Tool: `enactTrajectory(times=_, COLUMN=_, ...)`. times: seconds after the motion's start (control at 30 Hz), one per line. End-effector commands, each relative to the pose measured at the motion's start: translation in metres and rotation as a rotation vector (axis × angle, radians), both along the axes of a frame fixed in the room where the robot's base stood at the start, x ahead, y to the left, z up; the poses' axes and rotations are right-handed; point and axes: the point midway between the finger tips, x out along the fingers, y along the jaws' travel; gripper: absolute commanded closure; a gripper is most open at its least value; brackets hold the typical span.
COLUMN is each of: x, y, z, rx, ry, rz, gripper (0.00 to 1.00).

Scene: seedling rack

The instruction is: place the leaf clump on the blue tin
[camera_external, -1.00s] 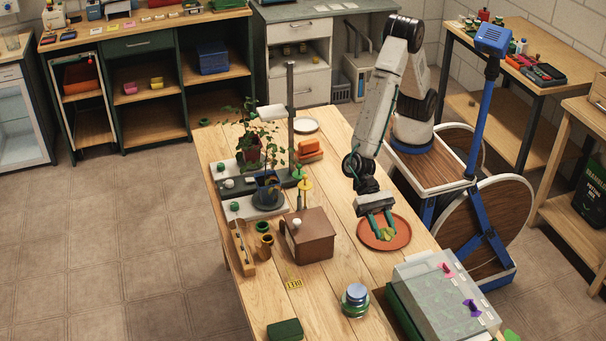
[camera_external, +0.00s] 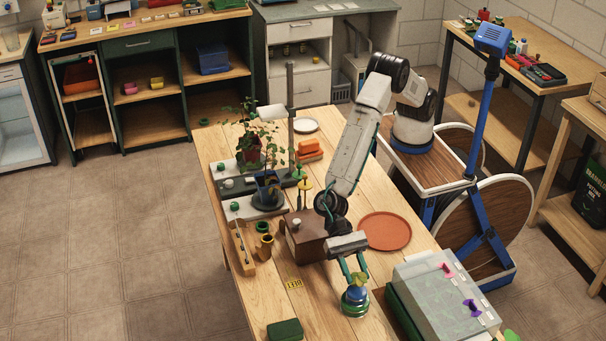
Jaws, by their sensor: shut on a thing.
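The leaf clump (camera_external: 358,281) is a small yellow-green bunch. My gripper (camera_external: 356,284) is shut on it, with its two teal fingers on either side. The blue tin (camera_external: 356,295) is directly below the clump in the picture, on top of a green and glassy round base (camera_external: 355,309) near the table's front. The clump overlaps the tin's top in this view. I cannot tell whether it touches the tin or hangs just above it. The fingers hide part of the tin.
An empty terracotta saucer (camera_external: 385,231) lies behind the gripper to the right. A brown box (camera_external: 309,238) stands to the left. A grey-topped box (camera_external: 445,291) is at the right, and a dark green block (camera_external: 285,329) is at the front left. Potted plants stand farther back.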

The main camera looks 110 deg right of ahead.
Motion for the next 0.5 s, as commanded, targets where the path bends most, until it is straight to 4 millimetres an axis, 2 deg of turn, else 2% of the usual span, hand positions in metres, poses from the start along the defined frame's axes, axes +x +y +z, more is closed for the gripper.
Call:
enactTrajectory(times=0.1, x=-0.001, y=-0.001, z=-0.019, rx=-0.002, ry=0.003, rz=0.000, gripper=0.87)
enactTrajectory(times=0.2, x=-0.001, y=-0.001, z=-0.029, rx=-0.002, ry=0.002, rz=0.000, gripper=0.87)
enactTrajectory(times=0.5, x=-0.001, y=-0.001, z=-0.030, rx=-0.001, ry=0.001, rz=0.001, gripper=0.87)
